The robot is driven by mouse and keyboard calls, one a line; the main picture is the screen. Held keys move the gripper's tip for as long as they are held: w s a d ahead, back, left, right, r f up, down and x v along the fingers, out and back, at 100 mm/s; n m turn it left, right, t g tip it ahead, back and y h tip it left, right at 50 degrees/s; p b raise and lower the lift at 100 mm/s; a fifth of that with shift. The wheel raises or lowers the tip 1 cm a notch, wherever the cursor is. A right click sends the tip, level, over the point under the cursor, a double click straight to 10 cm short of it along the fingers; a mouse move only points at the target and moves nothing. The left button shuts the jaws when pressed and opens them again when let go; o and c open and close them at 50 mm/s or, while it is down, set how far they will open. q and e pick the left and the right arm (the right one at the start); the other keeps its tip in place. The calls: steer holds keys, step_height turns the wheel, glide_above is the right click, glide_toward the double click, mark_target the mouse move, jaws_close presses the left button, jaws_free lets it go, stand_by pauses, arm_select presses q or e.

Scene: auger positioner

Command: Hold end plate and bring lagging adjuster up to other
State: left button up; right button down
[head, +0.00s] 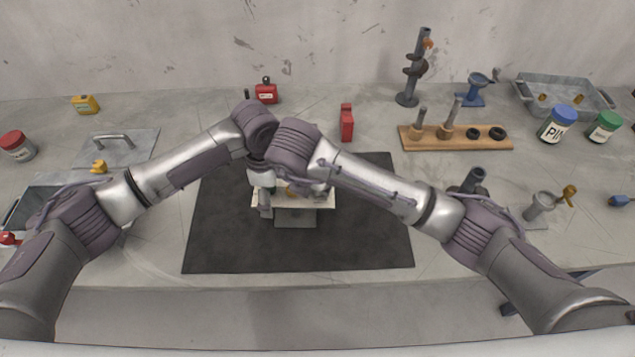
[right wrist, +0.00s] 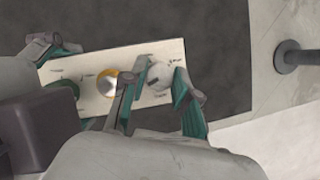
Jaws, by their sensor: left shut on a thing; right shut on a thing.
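A pale end plate (head: 325,202) sits on a grey block (head: 295,218) on the dark mat; it also shows tilted in the right wrist view (right wrist: 90,70). The labels are too small to read. My left gripper (head: 265,208) is shut on the plate's left end, partly hidden by its own wrist. My right gripper (right wrist: 160,85) has its fingers on either side of the grey knob, shut on it; in the head view its own arm mostly hides it.
A red block (head: 347,122) and a red box (head: 266,93) stand behind the mat (head: 365,240). A wooden rack (head: 455,143) with posts and rings is at the back right. A metal tray (head: 565,95) and jars lie further right. The mat's front is clear.

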steer(key=shift+w, duration=0.1)
stand_by(0.5)
steer(key=c, duration=0.9)
jaws_free()
steer(key=shift+o, duration=0.2)
steer(key=shift+r, duration=0.1)
steer(key=v, duration=1.1)
steer(key=shift+a+r, duration=0.15)
steer(key=shift+r, duration=0.2)
